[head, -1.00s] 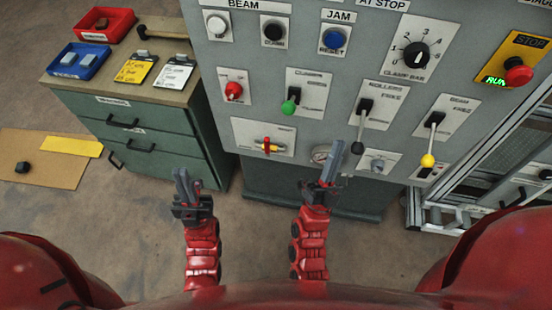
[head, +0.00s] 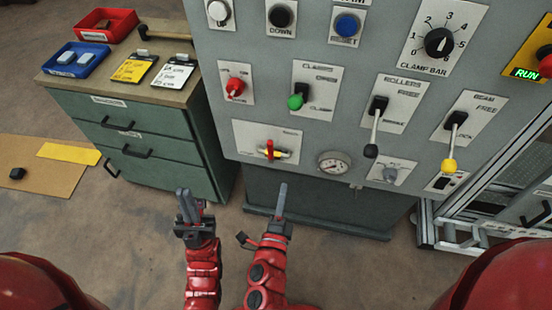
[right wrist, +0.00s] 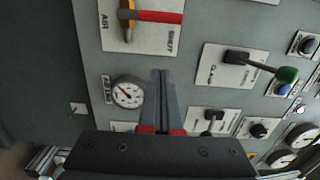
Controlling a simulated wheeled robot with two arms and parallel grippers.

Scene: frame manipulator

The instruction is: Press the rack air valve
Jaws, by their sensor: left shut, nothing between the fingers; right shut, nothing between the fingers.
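The air valve (head: 270,151) has a red handle and a yellow body on a white plate, low on the left of the grey control panel. In the right wrist view the valve (right wrist: 150,16) is at the top, with "AIR" and "SHUT" lettering on its plate. My right gripper (head: 282,188) is shut and empty, below the valve in the head view. Its closed fingers (right wrist: 163,75) point toward the panel below the valve in the wrist view, not visibly touching it. My left gripper (head: 186,192) is shut and empty, further left and lower, apart from the panel.
A pressure gauge (head: 333,163) is right of the valve. Levers with green (head: 296,102), black (head: 371,151) and yellow (head: 449,166) knobs stick out of the panel. A green drawer cabinet (head: 130,140) stands at left. A metal frame (head: 428,225) is at right.

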